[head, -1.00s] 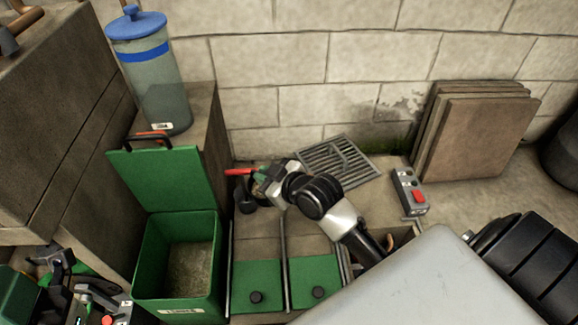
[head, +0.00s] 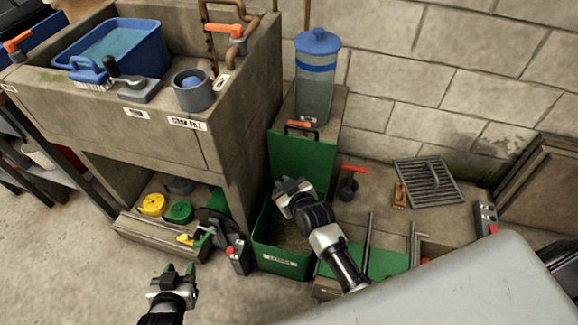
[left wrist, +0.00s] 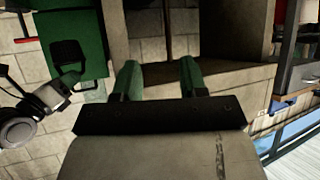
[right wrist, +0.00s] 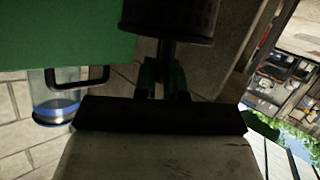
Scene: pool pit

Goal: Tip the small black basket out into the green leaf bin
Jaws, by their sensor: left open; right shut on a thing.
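The green leaf bin (head: 283,263) stands in the middle of the head view, its lid (head: 303,160) up at the back. My right gripper (head: 291,187) is over the bin's back left part. In the right wrist view my right gripper (right wrist: 165,78) is shut on the stem of the small black basket (right wrist: 170,16), which is cut off by the top edge. A dark shape at that gripper in the left wrist view looks like the basket (left wrist: 68,50). Its tilt and contents I cannot tell. My left gripper (head: 176,272) is open and empty, left of the bin and low over the floor.
A stone sink bench (head: 150,125) with a blue tub (head: 112,52) stands left of the bin. A clear canister with a blue lid (head: 316,75) is behind it. Yellow and green discs lie on a low ledge (head: 150,240). A grate (head: 428,180) lies to the right.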

